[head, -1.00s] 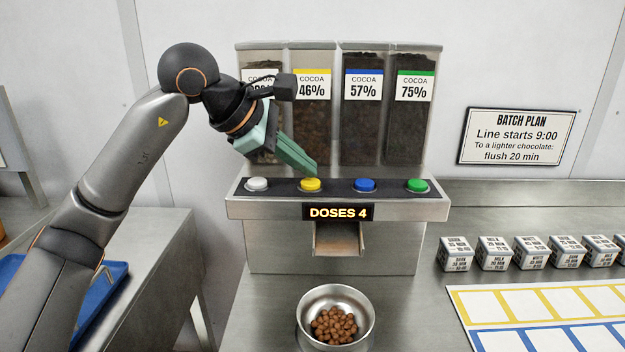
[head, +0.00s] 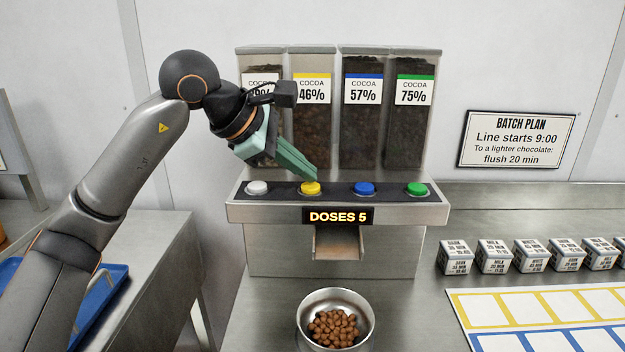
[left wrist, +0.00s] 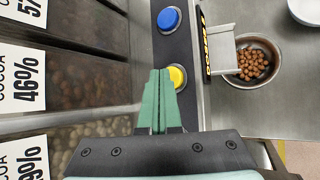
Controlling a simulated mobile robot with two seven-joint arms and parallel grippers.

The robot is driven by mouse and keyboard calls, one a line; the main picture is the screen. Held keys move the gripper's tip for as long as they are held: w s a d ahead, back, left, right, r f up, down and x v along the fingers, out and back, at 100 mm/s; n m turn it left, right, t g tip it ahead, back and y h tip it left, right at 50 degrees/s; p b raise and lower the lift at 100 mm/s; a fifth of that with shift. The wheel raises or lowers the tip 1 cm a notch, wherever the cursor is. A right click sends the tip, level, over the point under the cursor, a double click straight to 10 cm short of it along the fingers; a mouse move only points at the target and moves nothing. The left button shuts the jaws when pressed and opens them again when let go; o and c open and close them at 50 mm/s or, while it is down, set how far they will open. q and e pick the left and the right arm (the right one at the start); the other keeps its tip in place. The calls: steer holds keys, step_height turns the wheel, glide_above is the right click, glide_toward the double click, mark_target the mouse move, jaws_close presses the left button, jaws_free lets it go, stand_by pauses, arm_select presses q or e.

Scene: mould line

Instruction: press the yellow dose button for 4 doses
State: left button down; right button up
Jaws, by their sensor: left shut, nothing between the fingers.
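The yellow dose button (head: 311,188) sits on the dark strip of the dispenser, between the white button (head: 257,188) and the blue button (head: 364,188). My left gripper (head: 311,178) is shut and empty, its green fingertips at or just above the yellow button; I cannot tell whether they touch. In the left wrist view the fingertips (left wrist: 161,72) partly cover the yellow button (left wrist: 178,76). The display (head: 338,217) reads DOSES 5. A steel bowl (head: 335,296) with brown pellets (head: 333,328) stands below the chute (head: 338,243). My right gripper is not in view.
The green button (head: 416,189) is at the strip's right end. Clear hoppers labelled with cocoa percentages (head: 362,125) stand behind the buttons. Several small labelled boxes (head: 495,256) and a sheet with yellow and blue frames (head: 490,293) lie right. A blue tray (head: 106,300) is at left.

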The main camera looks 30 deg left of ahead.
mark_target(303, 186)
arm_select(q)
step_height(303, 186, up, 6)
steer(key=p, duration=0.5)
steer(key=shift+r+p, duration=0.15)
steer(key=shift+p, duration=0.25)
stand_by(0.6)
